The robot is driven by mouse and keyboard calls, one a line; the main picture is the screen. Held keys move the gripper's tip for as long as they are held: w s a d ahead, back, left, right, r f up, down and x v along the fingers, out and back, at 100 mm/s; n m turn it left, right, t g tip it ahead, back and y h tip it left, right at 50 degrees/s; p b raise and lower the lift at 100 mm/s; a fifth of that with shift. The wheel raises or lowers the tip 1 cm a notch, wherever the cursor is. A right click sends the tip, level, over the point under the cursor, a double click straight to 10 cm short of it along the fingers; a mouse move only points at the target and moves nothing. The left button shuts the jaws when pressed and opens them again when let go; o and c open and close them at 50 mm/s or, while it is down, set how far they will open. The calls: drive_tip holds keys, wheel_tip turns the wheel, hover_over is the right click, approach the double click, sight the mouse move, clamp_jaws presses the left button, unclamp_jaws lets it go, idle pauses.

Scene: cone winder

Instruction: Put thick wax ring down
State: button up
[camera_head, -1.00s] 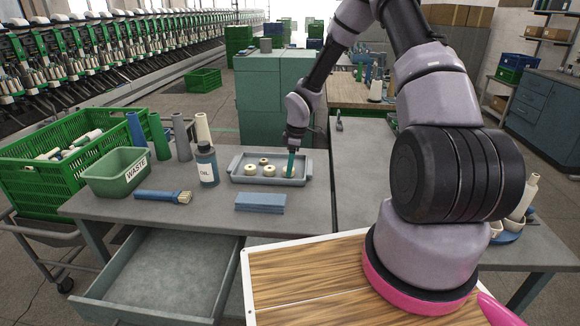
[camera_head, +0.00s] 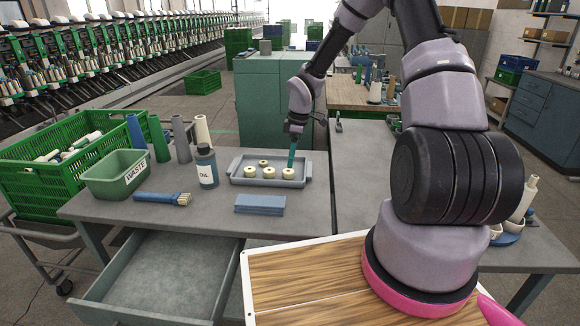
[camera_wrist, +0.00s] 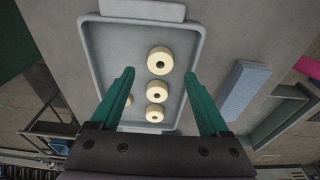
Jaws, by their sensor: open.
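A grey tray (camera_head: 238,179) on the bench holds several cream wax rings. The thick wax ring (camera_head: 288,174) lies flat at the tray's right end, apart from the others; it also shows in the wrist view (camera_wrist: 160,53). Two rings (camera_head: 250,172) (camera_head: 269,173) stand in line to its left, and a smaller one (camera_head: 263,162) lies behind, partly hidden by a finger in the wrist view (camera_wrist: 129,101). My gripper (camera_head: 292,163) is open and empty just above the thick ring. In the wrist view, its green fingers (camera_wrist: 159,72) are spread either side, clear of it.
A blue block (camera_head: 260,203) lies in front of the tray. The drawer (camera_head: 160,277) below is open.

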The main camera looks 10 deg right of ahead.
drive_tip(key=s+d+r+m+t+h, duration=0.1)
drive_tip(key=s+d+r+m, duration=0.35)
drive_tip(key=r, duration=0.95)
drive_tip(key=s+d+r+m+t+h, duration=0.15)
drive_tip(key=s+r+m, duration=0.5)
drive_tip(key=r, duration=0.75)
drive_tip(key=s+r+m+t+y, duration=0.1)
drive_tip(key=s+r+m+t, duration=0.1)
drive_tip(key=s+r, duration=0.3)
drive_tip(key=s+r+m+t+y, duration=0.1)
drive_tip(key=s+r+m, duration=0.3)
drive_tip(key=s, duration=0.8)
drive_tip(key=shift+s+a+r+m+t+y, duration=0.4)
drive_tip(key=shift+m+t, duration=0.15)
drive_tip(key=shift+m, duration=0.25)
drive_tip(key=shift+d, duration=0.1)
